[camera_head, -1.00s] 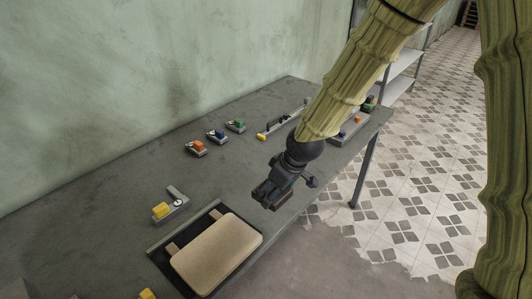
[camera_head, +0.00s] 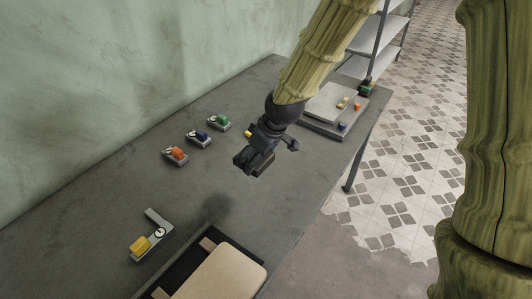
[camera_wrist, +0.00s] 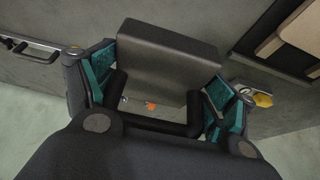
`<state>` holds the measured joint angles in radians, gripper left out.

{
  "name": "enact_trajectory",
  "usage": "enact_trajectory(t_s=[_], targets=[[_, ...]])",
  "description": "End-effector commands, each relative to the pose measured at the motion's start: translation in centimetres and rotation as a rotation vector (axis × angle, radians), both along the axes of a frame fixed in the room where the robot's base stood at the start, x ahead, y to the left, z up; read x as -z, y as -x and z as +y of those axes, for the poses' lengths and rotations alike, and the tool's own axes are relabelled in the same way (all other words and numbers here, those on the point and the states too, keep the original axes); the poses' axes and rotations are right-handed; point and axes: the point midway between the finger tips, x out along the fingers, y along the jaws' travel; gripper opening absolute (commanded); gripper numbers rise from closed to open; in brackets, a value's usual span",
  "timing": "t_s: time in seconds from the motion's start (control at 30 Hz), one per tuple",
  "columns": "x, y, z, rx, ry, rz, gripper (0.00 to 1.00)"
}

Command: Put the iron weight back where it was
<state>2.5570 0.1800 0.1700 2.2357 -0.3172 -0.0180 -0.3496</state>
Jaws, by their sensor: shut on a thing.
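My gripper (camera_head: 254,164) is above the middle of the grey table, seen from the side in the head view. In the wrist view its two teal-padded fingers (camera_wrist: 155,105) are shut on a dark grey block, the iron weight (camera_wrist: 168,50), one finger on each side. In the head view the weight is small, dark and hard to tell from the fingers. A soft shadow lies on the table below and left of my gripper, so the weight looks raised off the surface. The frames do not mark the weight's former place.
A tan curved board (camera_head: 225,275) lies in a black tray at the front. A yellow-block gauge (camera_head: 146,243) is left of it. Orange (camera_head: 176,156), blue (camera_head: 199,138) and green (camera_head: 219,122) block devices line the back. A grey plate (camera_head: 325,100) with small blocks is at the far right.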

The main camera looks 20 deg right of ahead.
Motion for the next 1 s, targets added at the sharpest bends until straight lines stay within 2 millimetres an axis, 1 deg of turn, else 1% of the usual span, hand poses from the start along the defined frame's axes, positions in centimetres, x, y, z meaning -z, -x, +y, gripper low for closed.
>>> enact_trajectory(t_s=[0.03,0.23,0.57,0.6,0.8,1.0], targets=[[0.8,-0.5,0.1,0.000,-0.001,0.000,0.19],[2.4,-1.2,-0.1,0.002,-0.001,0.007,0.19],[5.6,-1.2,-0.3,0.006,-0.001,0.008,0.19],[6.4,-1.2,-0.3,0.006,-0.001,0.008,0.19],[9.0,-1.2,-0.3,0.006,-0.002,0.008,0.19],[10.3,-1.2,-0.3,0.006,-0.002,0.008,0.19]])
